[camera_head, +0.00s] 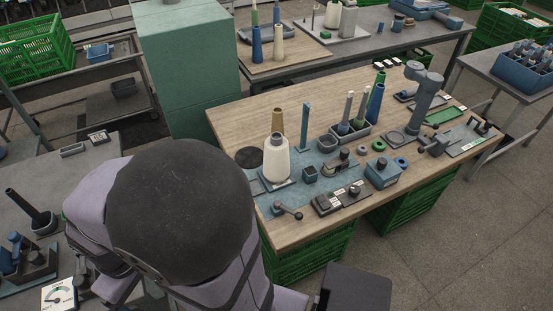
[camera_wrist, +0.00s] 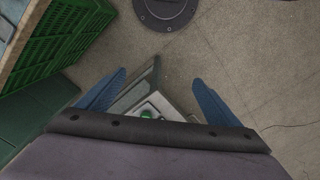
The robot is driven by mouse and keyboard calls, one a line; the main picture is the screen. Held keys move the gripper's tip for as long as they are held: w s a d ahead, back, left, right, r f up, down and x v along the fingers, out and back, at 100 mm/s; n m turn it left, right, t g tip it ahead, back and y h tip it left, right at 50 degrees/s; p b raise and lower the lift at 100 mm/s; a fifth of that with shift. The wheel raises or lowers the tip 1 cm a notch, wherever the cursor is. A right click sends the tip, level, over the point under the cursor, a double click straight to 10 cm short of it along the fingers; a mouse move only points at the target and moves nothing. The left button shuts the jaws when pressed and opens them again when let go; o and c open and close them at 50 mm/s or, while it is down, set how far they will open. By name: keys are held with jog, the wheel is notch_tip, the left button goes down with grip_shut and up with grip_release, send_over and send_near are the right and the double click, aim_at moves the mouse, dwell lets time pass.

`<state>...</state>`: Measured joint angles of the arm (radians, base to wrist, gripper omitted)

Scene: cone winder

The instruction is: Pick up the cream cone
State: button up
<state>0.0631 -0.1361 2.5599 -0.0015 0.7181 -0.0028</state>
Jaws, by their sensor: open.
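A cream cone of yarn (camera_head: 276,160) stands upright on a small plate on the near left part of the wooden bench, with a tan cone tip (camera_head: 277,121) showing above it. A slim cream cone (camera_head: 278,42) also stands on the back table beside a blue cone (camera_head: 256,43). My gripper (camera_wrist: 160,76) shows in the wrist view with its two blue fingers spread apart and nothing between them. It points down over the floor, and no cream cone is in the wrist view. In the head view my arm hides the fingers.
The wooden bench (camera_head: 230,117) holds a blue post (camera_head: 305,127), a tray with upright tubes (camera_head: 350,133), a blue box (camera_head: 383,172) and a grey column device (camera_head: 424,97). A green crate (camera_wrist: 70,35) is at upper left in the wrist view. Bare floor (camera_wrist: 255,60) lies right.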

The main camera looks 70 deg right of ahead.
aim_at(276, 136)
jog(key=s+d+f+m+p, duration=0.15)
jog(key=s+d+m, duration=0.25)
jog(key=d, duration=0.7)
jog(key=s+d+f+m+g, duration=0.15)
jog(key=s+d+m, duration=0.3)
jog(key=d, duration=0.65)
jog(key=s+d+f+m, duration=0.3)
jog(key=d+m, duration=0.2)
jog(key=d, duration=0.5)
jog(key=d+r+m+h, duration=0.1)
jog(key=d+r, duration=0.1)
jog(key=d, duration=0.4)
jog(key=w+d+r+m+h, duration=0.1)
jog(key=d+r+h, duration=0.1)
jog(key=d, duration=0.5)
jog(key=d+r+m+h, duration=0.1)
jog(key=d+r+m, duration=0.1)
jog(key=d+r, duration=0.2)
jog(key=shift+w+d+t, duration=0.15)
jog(key=shift+d+t, duration=0.05)
jog(key=shift+d, duration=0.6)
jog(key=shift+w+d+t, duration=0.1)
jog(key=shift+d+t, duration=0.05)
jog(key=shift+d, duration=0.65)
jog(key=shift+m+h, duration=0.3)
jog(key=shift+m, duration=0.65)
